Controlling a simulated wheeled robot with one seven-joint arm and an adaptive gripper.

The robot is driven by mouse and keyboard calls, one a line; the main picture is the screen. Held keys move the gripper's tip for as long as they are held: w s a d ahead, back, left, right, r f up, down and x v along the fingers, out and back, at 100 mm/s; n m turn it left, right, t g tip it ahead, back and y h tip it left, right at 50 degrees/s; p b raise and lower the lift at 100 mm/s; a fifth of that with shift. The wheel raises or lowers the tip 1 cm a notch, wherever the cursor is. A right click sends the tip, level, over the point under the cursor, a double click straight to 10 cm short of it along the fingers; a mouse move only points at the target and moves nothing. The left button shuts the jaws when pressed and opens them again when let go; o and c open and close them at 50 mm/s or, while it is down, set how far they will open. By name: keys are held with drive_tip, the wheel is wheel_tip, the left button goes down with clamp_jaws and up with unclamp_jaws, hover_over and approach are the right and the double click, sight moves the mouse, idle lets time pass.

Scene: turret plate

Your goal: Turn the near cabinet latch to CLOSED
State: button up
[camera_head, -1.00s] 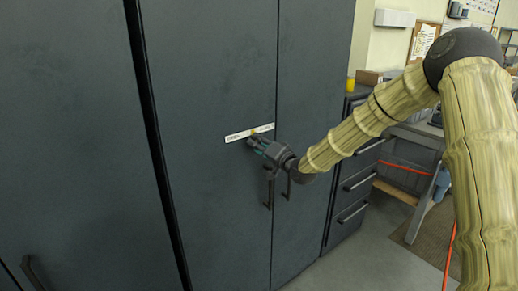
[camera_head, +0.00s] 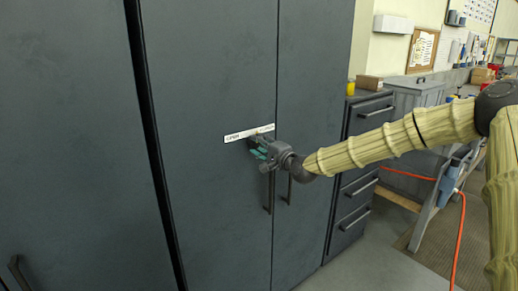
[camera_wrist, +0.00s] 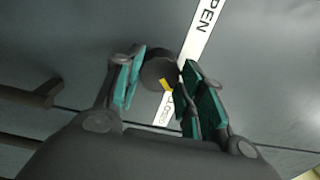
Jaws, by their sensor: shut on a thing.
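The cabinet latch is a dark round knob with a yellow mark (camera_wrist: 158,72), seen in the wrist view on the dark cabinet door (camera_head: 215,190). A white label strip (camera_head: 235,136) runs behind it. In the head view my gripper (camera_head: 258,148) hides the knob.
Two vertical door handles (camera_head: 268,192) hang just below my gripper, by the door seam. A drawer unit (camera_head: 356,170) stands right of the cabinet, with a yellow cup (camera_head: 351,88) and a box (camera_head: 369,82) on top. An orange cable (camera_head: 458,240) lies on the floor at right.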

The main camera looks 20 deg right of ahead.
idle(0.4)
drive_tip(key=o, duration=1)
drive_tip(key=shift+o, duration=0.2)
drive_tip(key=v, duration=1.2)
drive_tip(key=shift+d, duration=0.1)
